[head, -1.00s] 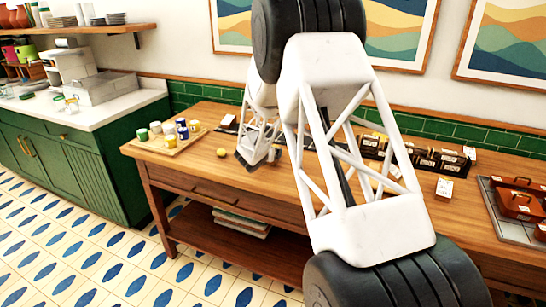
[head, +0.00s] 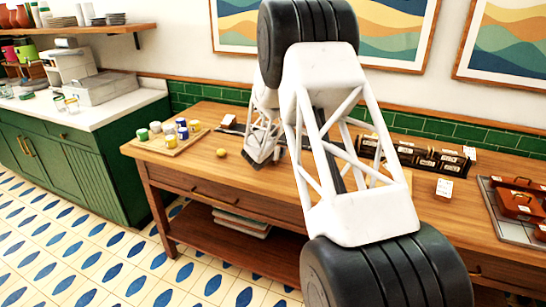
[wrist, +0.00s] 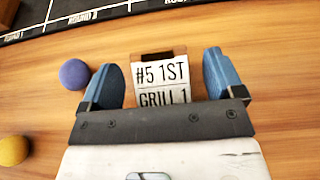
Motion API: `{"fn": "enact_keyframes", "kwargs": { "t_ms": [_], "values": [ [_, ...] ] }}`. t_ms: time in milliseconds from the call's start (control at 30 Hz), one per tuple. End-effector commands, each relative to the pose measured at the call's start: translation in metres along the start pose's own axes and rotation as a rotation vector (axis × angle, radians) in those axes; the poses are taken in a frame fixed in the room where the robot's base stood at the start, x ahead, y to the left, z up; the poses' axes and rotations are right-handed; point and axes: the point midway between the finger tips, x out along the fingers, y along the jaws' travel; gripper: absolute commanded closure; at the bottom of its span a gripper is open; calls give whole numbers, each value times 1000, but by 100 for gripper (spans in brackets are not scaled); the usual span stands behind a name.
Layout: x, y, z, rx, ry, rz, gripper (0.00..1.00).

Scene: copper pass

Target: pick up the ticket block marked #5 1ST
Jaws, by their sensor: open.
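The ticket block (wrist: 160,75), with a white face reading "#5 1ST" and "GRILL 1" and a brown top edge, is on the wooden table in the wrist view. My gripper (wrist: 166,84) is open, with one blue finger to the left of the block and one to the right. Gaps show between the block and both fingers. The block's lower part is hidden behind my gripper's dark crossbar. In the head view my gripper (head: 262,158) is low over the table, and I cannot make out the block there.
A purple ball (wrist: 74,73) lies just left of the left finger, and a yellow ball (wrist: 13,150) farther out. A black marked rail (wrist: 95,14) runs behind. In the head view, a tray of cups (head: 150,150) stands left and a metal tray (head: 500,222) with brown boxes right.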

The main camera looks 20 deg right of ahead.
Motion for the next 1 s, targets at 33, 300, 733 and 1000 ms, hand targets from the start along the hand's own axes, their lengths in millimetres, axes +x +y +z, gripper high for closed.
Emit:
{"fn": "enact_keyframes", "kwargs": {
  "t_ms": [33,300,733,1000],
  "values": [
    [3,0,-1,0,1,0,13],
    [6,0,-1,0,1,0,13],
    [5,0,-1,0,1,-1,19],
    [5,0,-1,0,1,-1,60]
  ]
}}
